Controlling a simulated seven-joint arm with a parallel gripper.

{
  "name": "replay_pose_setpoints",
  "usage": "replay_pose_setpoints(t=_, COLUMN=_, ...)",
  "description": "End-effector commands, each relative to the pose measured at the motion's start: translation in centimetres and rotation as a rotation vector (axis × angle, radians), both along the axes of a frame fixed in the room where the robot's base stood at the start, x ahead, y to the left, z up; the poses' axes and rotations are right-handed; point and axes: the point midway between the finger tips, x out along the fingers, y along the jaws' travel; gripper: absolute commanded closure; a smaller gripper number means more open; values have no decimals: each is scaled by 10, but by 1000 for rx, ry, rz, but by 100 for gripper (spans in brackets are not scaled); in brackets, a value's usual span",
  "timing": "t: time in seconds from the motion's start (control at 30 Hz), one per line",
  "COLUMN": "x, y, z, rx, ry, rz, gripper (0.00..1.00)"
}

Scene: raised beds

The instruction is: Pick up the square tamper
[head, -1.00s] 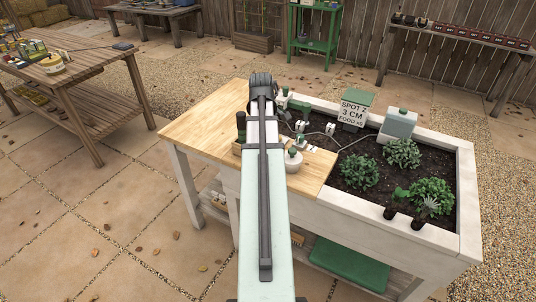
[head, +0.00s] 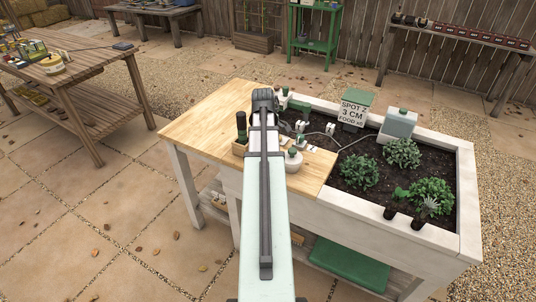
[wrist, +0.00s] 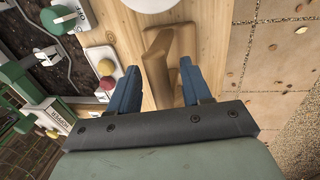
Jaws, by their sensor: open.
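A brown wooden piece (wrist: 157,67), which looks like the square tamper, lies on the pale wooden worktop in the wrist view. It has a block-like part and a narrower bar beside it, and its lower end is partly hidden. My gripper (wrist: 160,76) is open, its two blue fingers on either side of this piece in the picture. I cannot tell how far above it they are. No contact shows. In the head view my arm covers this spot, so the tamper and the fingers are hidden there.
A white box with a red button (wrist: 101,61) stands close left of the fingers, with a green-knobbed white box (wrist: 66,18) beyond. A round white object (wrist: 150,3) is at the top. The worktop (head: 208,120) is clear on its left. The planted bed (head: 375,165) lies right.

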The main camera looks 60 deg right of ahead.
Motion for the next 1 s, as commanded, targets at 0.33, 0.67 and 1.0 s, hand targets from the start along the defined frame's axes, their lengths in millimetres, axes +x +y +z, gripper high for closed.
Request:
replay_pose_setpoints(t=0.33, x=0, y=0, z=0, rx=0, ry=0, rz=0, gripper=76)
replay_pose_setpoints(t=0.67, x=0, y=0, z=1, rx=0, ry=0, rz=0, gripper=100)
replay_pose_setpoints(t=1.0, x=0, y=0, z=3, rx=-1, ry=-1, rz=0, gripper=100)
